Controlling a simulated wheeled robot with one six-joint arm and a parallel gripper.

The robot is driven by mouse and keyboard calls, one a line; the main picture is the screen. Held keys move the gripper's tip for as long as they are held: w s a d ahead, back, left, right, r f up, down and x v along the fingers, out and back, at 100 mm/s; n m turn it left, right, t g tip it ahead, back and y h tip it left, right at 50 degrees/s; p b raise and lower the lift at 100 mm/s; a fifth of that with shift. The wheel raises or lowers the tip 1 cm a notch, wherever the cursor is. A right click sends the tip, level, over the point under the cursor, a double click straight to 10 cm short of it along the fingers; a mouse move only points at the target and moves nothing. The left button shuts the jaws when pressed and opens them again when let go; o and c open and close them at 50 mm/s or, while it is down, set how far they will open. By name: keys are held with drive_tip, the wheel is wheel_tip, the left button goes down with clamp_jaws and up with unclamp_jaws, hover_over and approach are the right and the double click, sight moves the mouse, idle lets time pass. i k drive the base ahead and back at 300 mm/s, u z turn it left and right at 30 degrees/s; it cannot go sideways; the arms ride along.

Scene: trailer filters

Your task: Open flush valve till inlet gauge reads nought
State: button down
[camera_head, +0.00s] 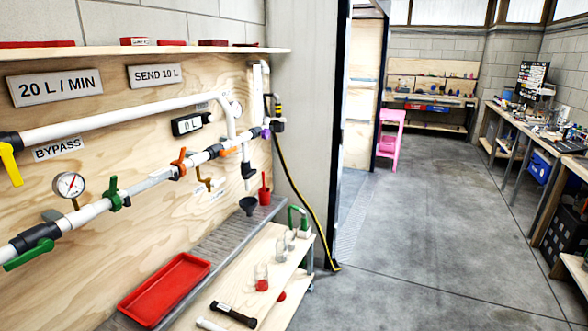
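A round dial gauge (69,185) with a white face and a red needle stands on the lower white pipe (145,183) at left; its reading is too small to tell. Valve handles along the pipes are green (115,193), dark green (30,254), orange (178,164), yellow (10,160) and purple (265,133). A small tap with a brown handle (205,182) hangs below the lower pipe. The small label (217,195) near it is unreadable, so I cannot tell which valve is the flush valve. My gripper is out of view.
A "BYPASS" label (59,149) and a display reading "0 L" (187,124) are on the plywood panel. A red tray (164,288) lies on the grey shelf below. Jars and a dark-handled tool (233,314) are on the lower wooden shelf. The concrete floor (430,230) at right is clear.

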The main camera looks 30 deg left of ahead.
sight(254, 171)
drive_tip(key=u, duration=0.7)
drive_tip(key=i, duration=1.75)
drive_tip(key=u, duration=0.9)
drive_tip(key=k, duration=0.65)
drive_tip(key=z, duration=0.65)
drive_tip(key=i, duration=1.4)
drive_tip(key=u, duration=0.65)
